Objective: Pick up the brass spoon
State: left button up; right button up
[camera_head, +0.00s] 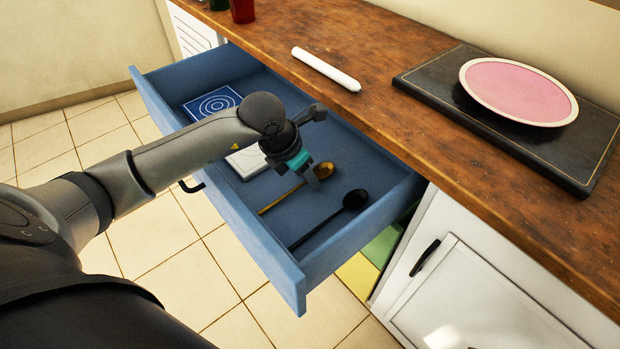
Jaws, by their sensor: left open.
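The brass spoon (283,198) lies in the open blue drawer (250,243), with its bowl toward the back right and its handle toward the front left. My left gripper (315,181) is open and reaches down into the drawer close to the spoon's bowl. A finger partly overlaps the bowl in the picture. I cannot tell whether it touches the spoon. A black spoon (327,219) lies to the right, roughly parallel to the brass one. My right gripper is not in view.
A blue patterned box (213,103) and a white item (247,162) share the drawer. The wooden counter (400,60) above holds a white stick (326,69) and a black board (510,130) with a pink plate (518,91). The drawer walls surround my gripper.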

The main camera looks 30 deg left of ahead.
pick_arm(q)
jog(key=shift+f, duration=0.1)
jog(key=shift+c, duration=0.2)
grip_shut()
